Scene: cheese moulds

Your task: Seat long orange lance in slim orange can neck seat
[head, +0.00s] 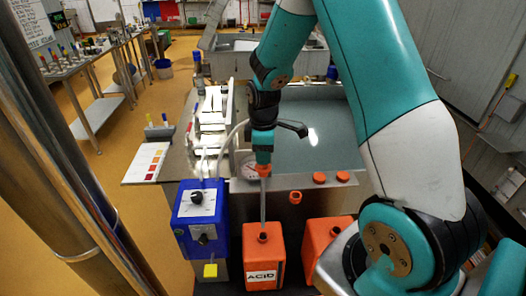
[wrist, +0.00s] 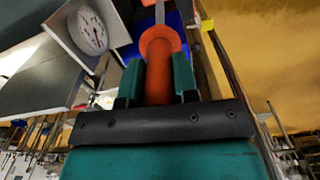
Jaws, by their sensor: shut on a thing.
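My gripper (head: 263,157) points down and is shut on the orange head of the long lance (head: 263,200). In the wrist view the teal jaws of my gripper (wrist: 158,82) clasp the lance's orange head (wrist: 158,50), and its grey shaft leads away at the top. In the head view the shaft hangs about upright over the orange can labelled ACID (head: 262,256). The shaft's lower end meets the can's neck (head: 263,237) in the picture; whether it is inside or behind it I cannot tell. The head is well above the neck.
A second orange can (head: 322,237) stands to the right, partly hidden by my arm. A blue pump box (head: 199,212) stands to the left. An orange ring (head: 295,197) and two orange caps (head: 319,178) are near the steel vat. A dial gauge (wrist: 92,30) is close to my gripper.

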